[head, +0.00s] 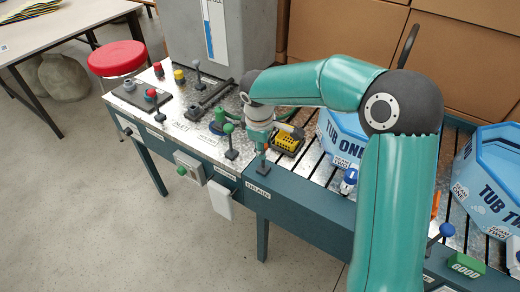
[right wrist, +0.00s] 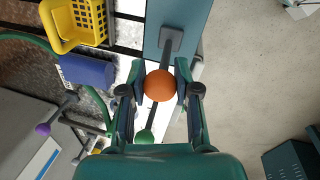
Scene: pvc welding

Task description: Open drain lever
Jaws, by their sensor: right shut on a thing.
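In the right wrist view an orange ball knob (right wrist: 160,85) sits between the two fingers of my right gripper (right wrist: 161,88), which is shut on it. The knob's dark stem runs to a square grey base (right wrist: 171,40) on the teal edge of the bench. In the head view my right gripper (head: 264,146) is pointed down over this lever at the bench's front edge, with little of the knob showing. The label below it (head: 257,190) is too small to read surely, so I cannot tell if this is the drain lever. My left gripper is not in view.
A lever with a green knob (head: 228,128) stands just left of my gripper. A yellow basket (head: 287,141) lies behind to the right. A blue tub (head: 341,137) stands farther right. A lever with a blue knob (head: 446,230) is at the right front. Open floor lies before the bench.

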